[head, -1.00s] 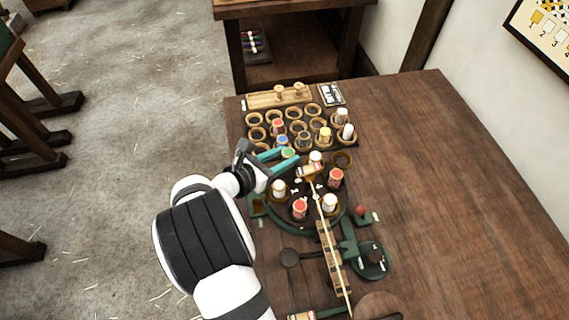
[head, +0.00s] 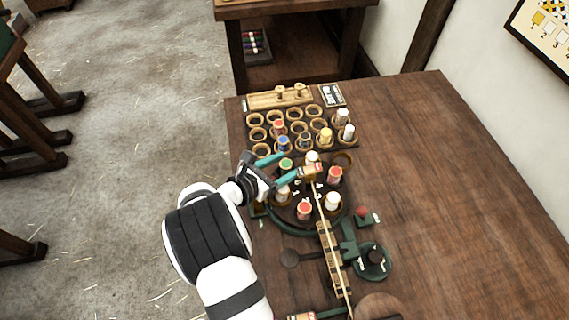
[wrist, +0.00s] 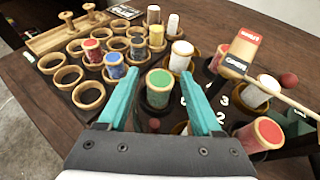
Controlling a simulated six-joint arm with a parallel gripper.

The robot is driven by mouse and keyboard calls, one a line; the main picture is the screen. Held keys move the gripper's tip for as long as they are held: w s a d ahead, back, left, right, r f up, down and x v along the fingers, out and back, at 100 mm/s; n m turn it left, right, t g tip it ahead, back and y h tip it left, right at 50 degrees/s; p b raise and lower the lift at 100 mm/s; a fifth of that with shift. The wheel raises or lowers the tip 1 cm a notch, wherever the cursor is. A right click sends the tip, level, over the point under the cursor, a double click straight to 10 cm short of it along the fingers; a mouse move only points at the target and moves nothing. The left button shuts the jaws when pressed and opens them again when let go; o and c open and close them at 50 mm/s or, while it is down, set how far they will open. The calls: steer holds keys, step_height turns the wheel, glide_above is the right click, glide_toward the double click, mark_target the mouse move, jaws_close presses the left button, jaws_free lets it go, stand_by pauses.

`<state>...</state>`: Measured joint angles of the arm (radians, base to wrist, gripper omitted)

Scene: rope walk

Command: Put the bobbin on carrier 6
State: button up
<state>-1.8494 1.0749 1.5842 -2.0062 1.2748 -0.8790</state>
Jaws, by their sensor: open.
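The green-topped bobbin (head: 286,165) stands upright at the back left of the ring of carriers, on the round dark plate (head: 318,188). My gripper (head: 291,166) is open, with one teal finger on each side of it. In the wrist view, the green bobbin (wrist: 160,88) shows between the open fingertips (wrist: 160,73), with a gap to each. Its seat is partly hidden, and I cannot read a carrier number beside it. White-topped (head: 312,158) and red-topped (head: 335,175) bobbins stand on other carriers.
A rack of round wooden cups (head: 258,134) lies behind, with several bobbins in it. The table's right side (head: 450,200) is clear.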

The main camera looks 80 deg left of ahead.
steer(key=shift+s+d+r, duration=0.15)
steer(key=shift+s+r, duration=0.05)
steer(key=shift+r, duration=0.05)
steer(key=v, duration=1.1)
steer(key=shift+s+d, duration=0.15)
steer(key=shift+s, duration=0.05)
steer(key=shift+r, duration=0.15)
step_height(320, 180, up, 5)
steer(key=shift+f, duration=0.1)
